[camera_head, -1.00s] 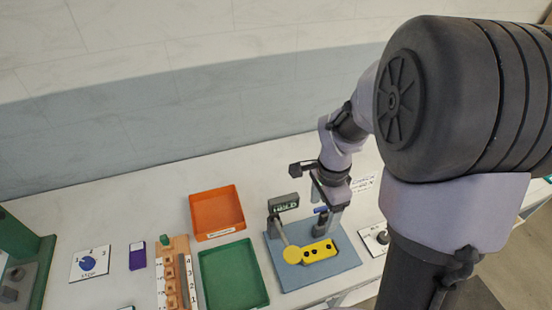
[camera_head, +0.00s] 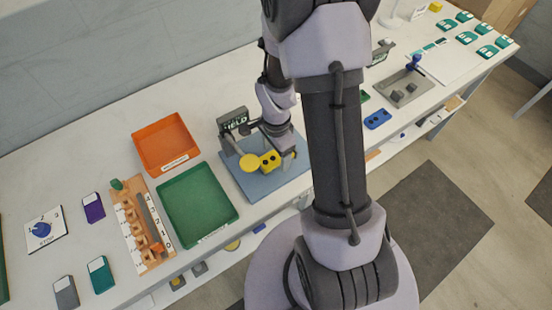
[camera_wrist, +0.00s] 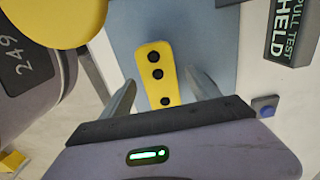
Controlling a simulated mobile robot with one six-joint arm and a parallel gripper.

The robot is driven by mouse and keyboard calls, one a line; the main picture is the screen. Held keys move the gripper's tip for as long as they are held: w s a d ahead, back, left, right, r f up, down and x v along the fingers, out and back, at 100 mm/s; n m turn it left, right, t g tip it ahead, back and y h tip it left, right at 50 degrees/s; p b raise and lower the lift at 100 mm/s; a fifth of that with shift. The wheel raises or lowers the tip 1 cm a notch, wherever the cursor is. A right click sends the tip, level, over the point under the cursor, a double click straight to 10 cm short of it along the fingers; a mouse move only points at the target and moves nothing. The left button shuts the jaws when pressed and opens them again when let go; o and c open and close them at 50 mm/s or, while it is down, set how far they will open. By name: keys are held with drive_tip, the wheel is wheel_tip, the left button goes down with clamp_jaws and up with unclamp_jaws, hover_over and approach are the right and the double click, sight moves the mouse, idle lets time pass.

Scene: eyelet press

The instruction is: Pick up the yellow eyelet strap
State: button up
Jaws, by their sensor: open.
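The yellow eyelet strap (camera_wrist: 155,62) with black holes lies over the blue base plate (camera_wrist: 207,22) in the wrist view. In the head view the strap (camera_head: 269,161) is partly hidden by my gripper. My gripper (camera_wrist: 162,95) is open, with one finger on each side of the strap's near end. A gap shows between each finger and the strap, so it is not held. In the head view my gripper (camera_head: 282,150) is low over the blue plate. I cannot tell how far the fingertips are above the plate.
A round yellow disc (camera_head: 250,162) sits beside the strap. A dark "PULL TEST HELD" sign (camera_head: 233,118) stands behind it. An orange tray (camera_head: 166,141) and a green tray (camera_head: 199,207) are to the left. A blue part (camera_head: 378,119) lies right of my arm.

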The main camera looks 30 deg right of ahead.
drive_tip(key=shift+r, duration=0.1)
drive_tip(key=c, duration=1.4)
drive_tip(key=shift+r, duration=0.1)
